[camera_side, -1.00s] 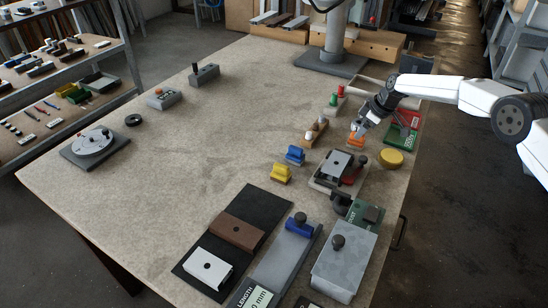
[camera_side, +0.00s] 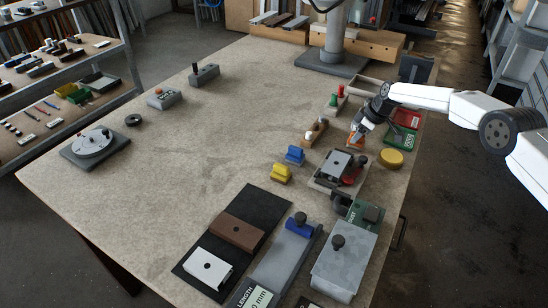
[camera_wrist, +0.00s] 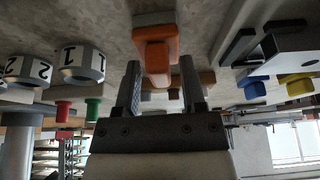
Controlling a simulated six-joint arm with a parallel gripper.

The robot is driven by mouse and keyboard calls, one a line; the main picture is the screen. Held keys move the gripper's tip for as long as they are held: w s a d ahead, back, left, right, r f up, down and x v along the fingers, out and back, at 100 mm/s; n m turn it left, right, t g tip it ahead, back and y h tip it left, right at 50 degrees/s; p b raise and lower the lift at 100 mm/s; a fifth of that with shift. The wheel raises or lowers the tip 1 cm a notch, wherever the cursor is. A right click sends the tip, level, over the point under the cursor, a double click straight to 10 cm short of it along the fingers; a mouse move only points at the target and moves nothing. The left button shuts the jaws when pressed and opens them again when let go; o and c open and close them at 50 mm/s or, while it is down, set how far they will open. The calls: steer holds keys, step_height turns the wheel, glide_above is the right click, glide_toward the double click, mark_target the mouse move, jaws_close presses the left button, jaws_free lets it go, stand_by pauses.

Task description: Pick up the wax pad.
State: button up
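No pad is labelled, so I cannot tell for sure which thing is the wax pad. An orange block (camera_side: 354,142) with a raised grip stands on the table near the right edge. In the wrist view the orange block (camera_wrist: 155,50) shows between and beyond my fingertips. My gripper (camera_side: 358,131) is right at it, partly covering it in the side view. In the wrist view my gripper (camera_wrist: 160,62) has its two fingers apart, one to each side of the block; contact cannot be told.
Blue (camera_side: 295,154) and yellow (camera_side: 281,172) blocks stand left of the orange one. Red (camera_side: 406,119) and green (camera_side: 399,138) trays lie to the right. The table's middle is clear.

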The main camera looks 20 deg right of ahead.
mark_target(354, 133)
jaws_close()
steer(key=shift+r, duration=0.1)
steer(key=shift+r, duration=1.3)
steer(key=shift+s+r, duration=0.45)
steer(key=shift+r, duration=0.35)
steer(key=s+r, duration=0.8)
steer(key=s, duration=0.5)
steer(key=shift+d+r, duration=0.25)
steer(key=shift+r, duration=0.05)
